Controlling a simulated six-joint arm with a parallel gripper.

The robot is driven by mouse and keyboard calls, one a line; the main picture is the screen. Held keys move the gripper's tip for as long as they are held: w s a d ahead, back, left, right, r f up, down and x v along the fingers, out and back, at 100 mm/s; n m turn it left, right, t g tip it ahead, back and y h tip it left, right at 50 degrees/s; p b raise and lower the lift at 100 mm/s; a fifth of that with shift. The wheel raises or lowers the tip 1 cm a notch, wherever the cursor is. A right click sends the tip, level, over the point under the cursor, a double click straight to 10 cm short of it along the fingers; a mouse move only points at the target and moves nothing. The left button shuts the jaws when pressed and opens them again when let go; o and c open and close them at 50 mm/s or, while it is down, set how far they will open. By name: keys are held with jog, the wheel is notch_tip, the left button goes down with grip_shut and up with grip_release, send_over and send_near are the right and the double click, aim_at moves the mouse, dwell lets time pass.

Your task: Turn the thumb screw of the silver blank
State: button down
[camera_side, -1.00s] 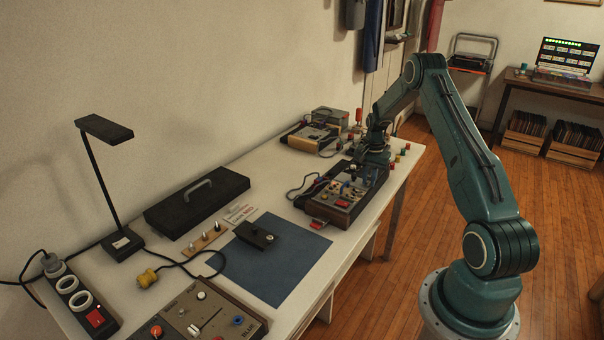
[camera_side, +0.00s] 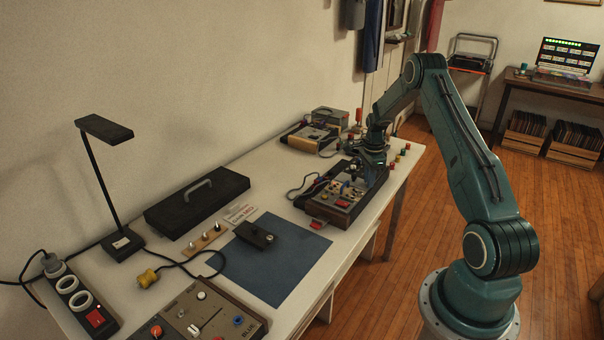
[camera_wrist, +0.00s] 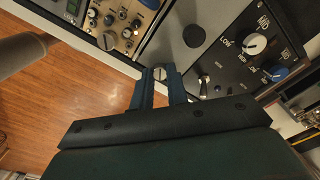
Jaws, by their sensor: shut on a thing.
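The silver blank (camera_wrist: 169,41) is a plain pale panel between a tan module and a dark module in the wrist view, with a dark round spot on it. Its thumb screw (camera_wrist: 159,73) is a small bright slotted head at the panel's near end. My gripper (camera_wrist: 160,75) is shut on the thumb screw, with one blue finger on each side of it. In the side view my gripper (camera_side: 373,173) reaches down at the far end of the wooden synth case (camera_side: 331,214). The screw and blank cannot be made out there.
A dark module (camera_wrist: 262,50) with white and blue knobs and a toggle switch (camera_wrist: 203,87) lies close to the right finger. A tan module (camera_wrist: 115,28) with knobs is at the left. Another case (camera_side: 310,138) stands behind. A blue mat (camera_side: 270,275) has clear room.

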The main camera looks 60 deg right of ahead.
jog(key=shift+m, duration=0.4)
jog(key=c, duration=1.3)
grip_release()
jog(key=shift+c, duration=0.2)
jog(key=shift+r, duration=0.2)
notch_tip(320, 180, up, 14)
jog(key=shift+f, duration=0.25)
